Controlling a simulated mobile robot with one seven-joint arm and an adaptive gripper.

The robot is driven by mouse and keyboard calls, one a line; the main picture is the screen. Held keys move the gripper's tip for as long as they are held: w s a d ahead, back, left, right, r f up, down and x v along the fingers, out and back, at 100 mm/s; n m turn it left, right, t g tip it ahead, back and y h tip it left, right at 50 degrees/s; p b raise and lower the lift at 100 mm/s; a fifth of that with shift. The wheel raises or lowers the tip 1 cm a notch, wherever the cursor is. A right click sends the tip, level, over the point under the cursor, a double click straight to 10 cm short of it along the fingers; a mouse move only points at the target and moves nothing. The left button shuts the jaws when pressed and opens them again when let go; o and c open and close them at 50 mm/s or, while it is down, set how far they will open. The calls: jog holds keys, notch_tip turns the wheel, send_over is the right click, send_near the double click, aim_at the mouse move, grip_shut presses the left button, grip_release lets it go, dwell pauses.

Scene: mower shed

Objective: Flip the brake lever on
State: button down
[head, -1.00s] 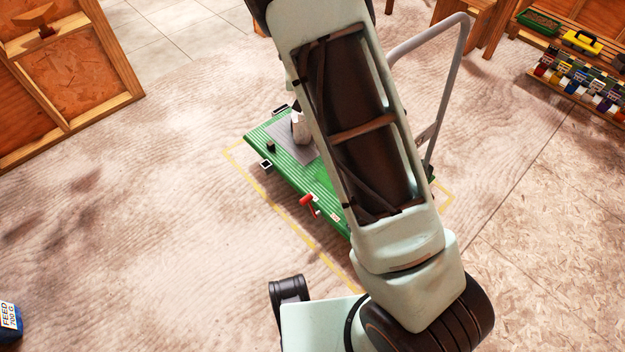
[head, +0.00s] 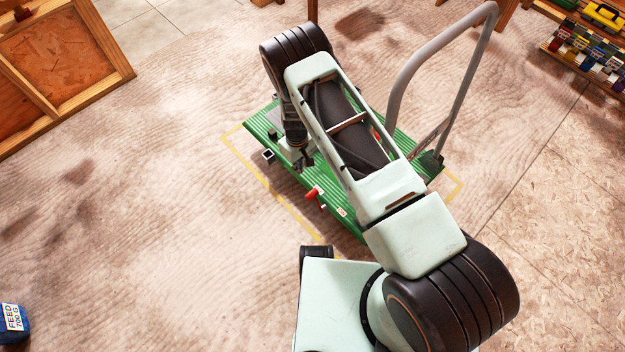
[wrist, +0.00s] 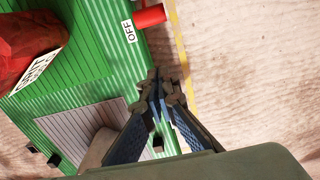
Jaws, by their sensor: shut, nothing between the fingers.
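The brake lever (head: 313,192) has a red handle at the near long edge of the green cart deck (head: 345,220). In the wrist view the lever's red grip (wrist: 151,16) lies at the top, beside a white OFF label (wrist: 129,27). My gripper (wrist: 166,86) is shut and empty, pointing down over the deck near its yellow-lined edge. It is apart from the lever in that picture. In the head view my gripper (head: 302,160) hangs over the deck, left of and behind the lever. The lever's base is hard to make out.
A red sack (wrist: 25,45) with a white label lies on the deck, and a grey panel (wrist: 75,132) is set near it. The cart's grey push handle (head: 440,50) rises at the right.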

jog(key=shift+s+f, duration=0.15)
jog(key=shift+f, duration=0.15)
notch_tip(320, 180, down, 10)
jog(key=b, duration=0.4)
jog(key=shift+s+d+r+p, duration=0.25)
jog(key=shift+s+d+r, duration=0.1)
jog(key=shift+s+d, duration=0.35)
jog(key=shift+s+d+r+p, duration=0.25)
jog(key=shift+s+d+r, duration=0.1)
jog(key=shift+s+d, duration=0.3)
